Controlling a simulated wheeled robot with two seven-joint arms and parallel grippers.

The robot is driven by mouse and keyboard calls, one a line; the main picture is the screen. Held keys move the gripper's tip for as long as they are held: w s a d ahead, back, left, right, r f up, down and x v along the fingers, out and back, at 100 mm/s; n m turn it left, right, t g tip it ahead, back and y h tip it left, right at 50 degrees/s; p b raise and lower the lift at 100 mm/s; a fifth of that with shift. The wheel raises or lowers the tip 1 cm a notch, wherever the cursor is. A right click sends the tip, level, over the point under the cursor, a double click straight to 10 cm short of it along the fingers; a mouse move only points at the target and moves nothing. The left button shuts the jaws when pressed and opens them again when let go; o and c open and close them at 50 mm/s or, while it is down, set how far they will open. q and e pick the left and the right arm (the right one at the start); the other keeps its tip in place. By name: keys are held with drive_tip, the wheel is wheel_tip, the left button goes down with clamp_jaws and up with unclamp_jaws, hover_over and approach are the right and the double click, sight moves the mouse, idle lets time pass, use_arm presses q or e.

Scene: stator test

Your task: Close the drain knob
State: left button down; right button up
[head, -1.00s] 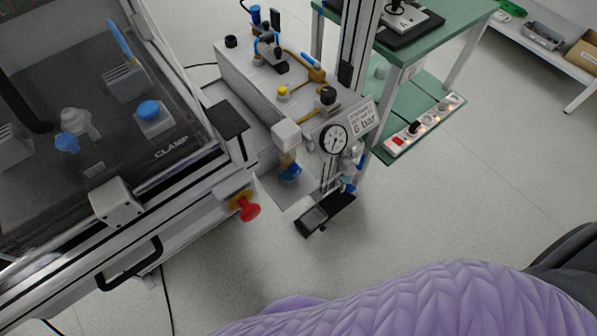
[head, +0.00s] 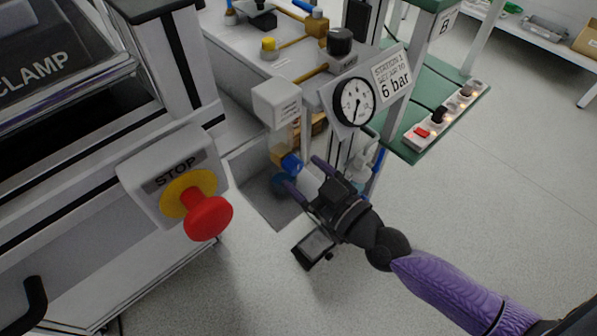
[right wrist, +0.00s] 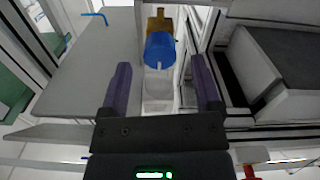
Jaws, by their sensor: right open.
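The blue drain knob (head: 290,162) sits at the lower end of the filter unit, under its white head (head: 276,103). In the right wrist view the knob (right wrist: 159,50) is a blue cylinder below an amber part (right wrist: 158,22). My right gripper (head: 304,174) is open, with its purple fingers pointing at the knob from the lower right. In the right wrist view the gripper (right wrist: 163,76) has the knob centred just beyond its fingertips, with gaps at both sides. I cannot tell any contact. My left gripper is not in view.
A red stop button (head: 208,217) stands out from the machine at the left. A pressure gauge (head: 354,102) and a "6 bar" sign (head: 393,80) are above the gripper. A green bench shelf (head: 425,110) with a lit switch strip (head: 445,118) is at the right.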

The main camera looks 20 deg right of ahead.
drive_tip(key=shift+x, duration=0.9)
clamp_jaws()
